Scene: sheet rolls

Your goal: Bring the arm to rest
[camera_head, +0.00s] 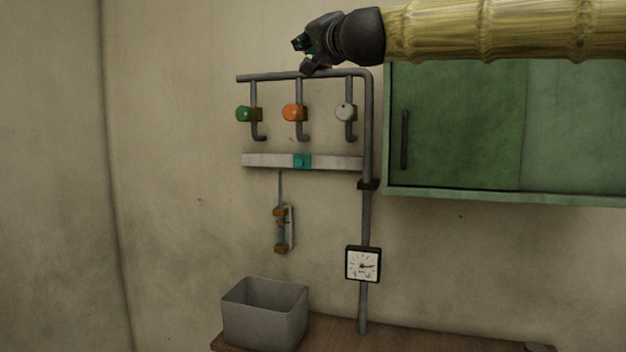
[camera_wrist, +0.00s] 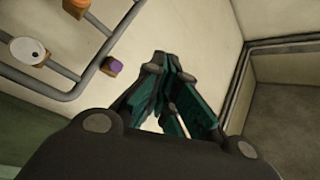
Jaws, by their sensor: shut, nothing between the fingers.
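My gripper (camera_head: 298,43) is at the top middle of the head view, at the end of my arm, which reaches in from the right. It is above the left part of the pipe rail (camera_head: 300,76), and the head view does not show clearly whether they touch. In the wrist view the dark fingers with teal pads (camera_wrist: 168,115) are closed together, with nothing held between them. The far wall and pipes show beyond the fingers.
Green (camera_head: 243,113), orange (camera_head: 291,112) and white (camera_head: 345,112) knobs sit on the pipes below the rail. A green cabinet (camera_head: 455,130) hangs at right. A dial (camera_head: 363,264), a grey bin (camera_head: 265,315) and a wooden counter (camera_head: 420,340) are lower. The left wall is bare.

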